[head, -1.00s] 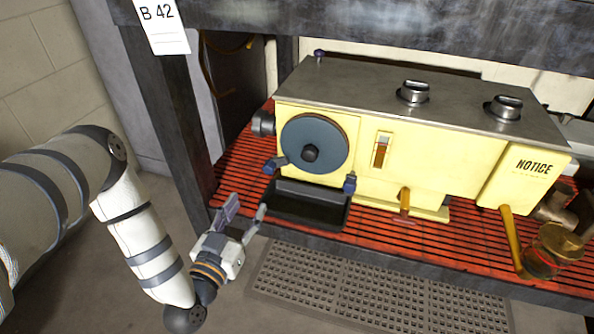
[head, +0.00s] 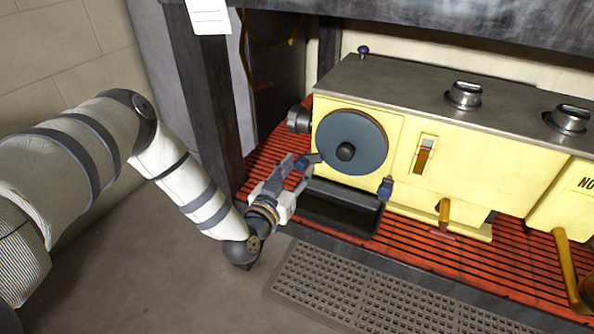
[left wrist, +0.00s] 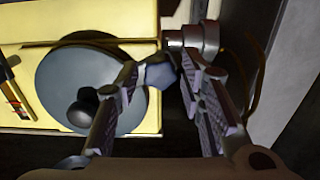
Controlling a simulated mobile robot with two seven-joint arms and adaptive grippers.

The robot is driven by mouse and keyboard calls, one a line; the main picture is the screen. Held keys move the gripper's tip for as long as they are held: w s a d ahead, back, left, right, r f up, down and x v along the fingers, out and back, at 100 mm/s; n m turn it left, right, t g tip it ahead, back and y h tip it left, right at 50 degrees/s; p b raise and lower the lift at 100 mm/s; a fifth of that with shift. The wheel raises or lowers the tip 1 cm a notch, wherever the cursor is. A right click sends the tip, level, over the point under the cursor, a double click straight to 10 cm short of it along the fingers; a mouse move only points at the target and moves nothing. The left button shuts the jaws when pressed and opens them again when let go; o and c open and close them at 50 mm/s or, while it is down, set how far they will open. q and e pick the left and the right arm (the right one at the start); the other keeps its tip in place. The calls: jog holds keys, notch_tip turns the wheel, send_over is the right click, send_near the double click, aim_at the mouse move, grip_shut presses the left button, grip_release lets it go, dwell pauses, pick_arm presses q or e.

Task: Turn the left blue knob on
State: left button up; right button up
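The left blue knob (head: 311,158) sits at the lower left of the round blue-grey disc (head: 352,143) on the yellow machine (head: 400,160). My left gripper (head: 297,167) is open close beside this knob, its fingers pointing at it. In the left wrist view the knob (left wrist: 158,73) shows between the two fingertips (left wrist: 159,73); I cannot tell whether they touch it. A second blue knob (head: 385,188) is at the disc's lower right. My right gripper is not in view.
A black tray (head: 340,222) lies below the disc on the red slatted shelf (head: 460,250). A dark post (head: 205,95) stands left of the machine. A yellow lever (head: 444,212) sticks out at the right. A grey perforated mat (head: 350,290) lies on the floor.

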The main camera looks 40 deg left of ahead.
pick_arm(q)
grip_shut()
jog(key=shift+r+n+p, duration=0.1)
jog(key=shift+n+p, duration=0.2)
jog(key=shift+p, duration=0.15)
jog(key=shift+o, duration=2.4)
grip_release()
jog(key=v, duration=1.2)
